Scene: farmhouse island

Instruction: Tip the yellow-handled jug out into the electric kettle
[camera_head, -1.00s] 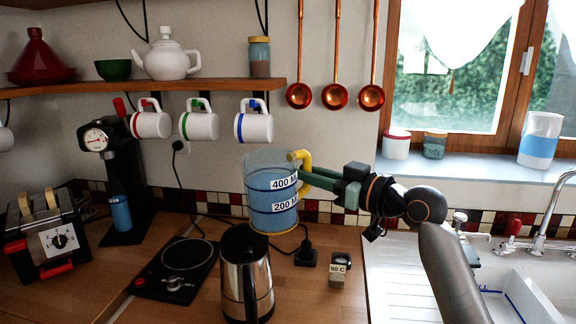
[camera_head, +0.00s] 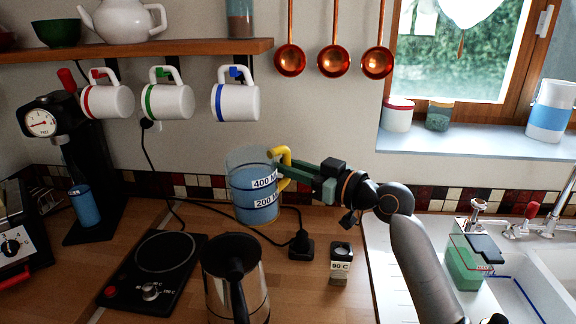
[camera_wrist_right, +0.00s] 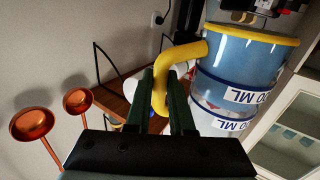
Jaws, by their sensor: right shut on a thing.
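The clear jug (camera_head: 251,195) holds blue liquid and has 400 and 200 marks and a yellow handle (camera_head: 284,166). It is upright, behind the electric kettle in the head view. My right gripper (camera_head: 277,172) is shut on the yellow handle; the right wrist view shows its two dark fingers (camera_wrist_right: 166,102) on either side of the handle, with the jug (camera_wrist_right: 240,75) at the right. The steel electric kettle (camera_head: 255,299) with a dark top and handle stands at the front of the counter, cut by the lower edge. My left gripper is not in view.
A black hot plate (camera_head: 188,257) is left of the kettle. A small 90 C container (camera_head: 340,266) and a black plug (camera_head: 301,244) stand to the right. Mugs (camera_head: 235,101) hang under the shelf (camera_head: 150,50). The sink (camera_head: 535,270) is at the right.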

